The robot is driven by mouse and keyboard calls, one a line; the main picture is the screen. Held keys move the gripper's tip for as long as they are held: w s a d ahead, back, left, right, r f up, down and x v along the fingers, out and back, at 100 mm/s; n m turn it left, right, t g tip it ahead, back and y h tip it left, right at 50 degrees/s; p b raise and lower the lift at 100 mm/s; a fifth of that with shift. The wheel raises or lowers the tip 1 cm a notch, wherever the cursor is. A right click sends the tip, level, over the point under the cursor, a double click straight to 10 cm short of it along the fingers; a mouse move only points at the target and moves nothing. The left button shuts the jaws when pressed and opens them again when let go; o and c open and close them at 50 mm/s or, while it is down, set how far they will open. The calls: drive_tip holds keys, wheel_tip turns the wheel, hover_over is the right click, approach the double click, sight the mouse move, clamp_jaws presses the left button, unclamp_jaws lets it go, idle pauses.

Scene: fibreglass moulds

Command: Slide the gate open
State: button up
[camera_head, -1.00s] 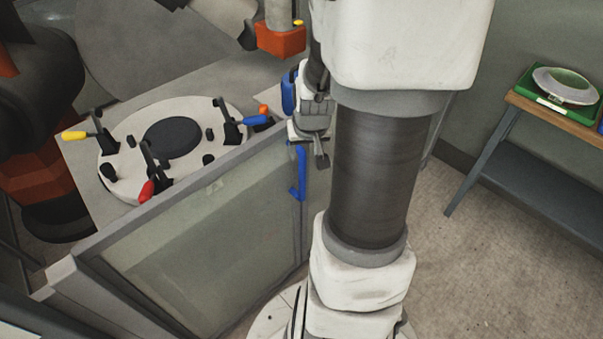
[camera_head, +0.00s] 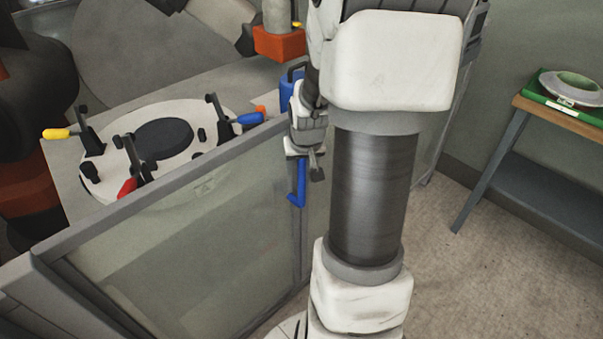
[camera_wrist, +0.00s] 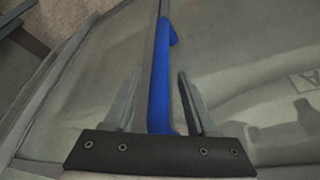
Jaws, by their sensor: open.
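The gate (camera_head: 205,240) is a clear panel in a grey frame, standing in front of the work table. A blue handle (camera_head: 300,184) is fixed upright on its right-hand frame post. In the wrist view the blue handle (camera_wrist: 159,75) runs lengthwise between the two fingers of my gripper (camera_wrist: 155,100). The fingers are open, one on each side, with visible gaps to the handle. In the head view my gripper (camera_head: 315,165) is at the handle's upper part, partly hidden by my own arm.
Behind the gate, a table carries a round white mould (camera_head: 190,115) with several toggle clamps. A bench (camera_head: 560,115) at the right holds a green tray (camera_head: 545,98) with a dish. The floor (camera_head: 460,240) between my arm and the bench is clear.

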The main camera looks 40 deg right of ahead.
drive_tip(key=shift+f, duration=0.15)
clamp_jaws()
idle(0.4)
idle(1.0)
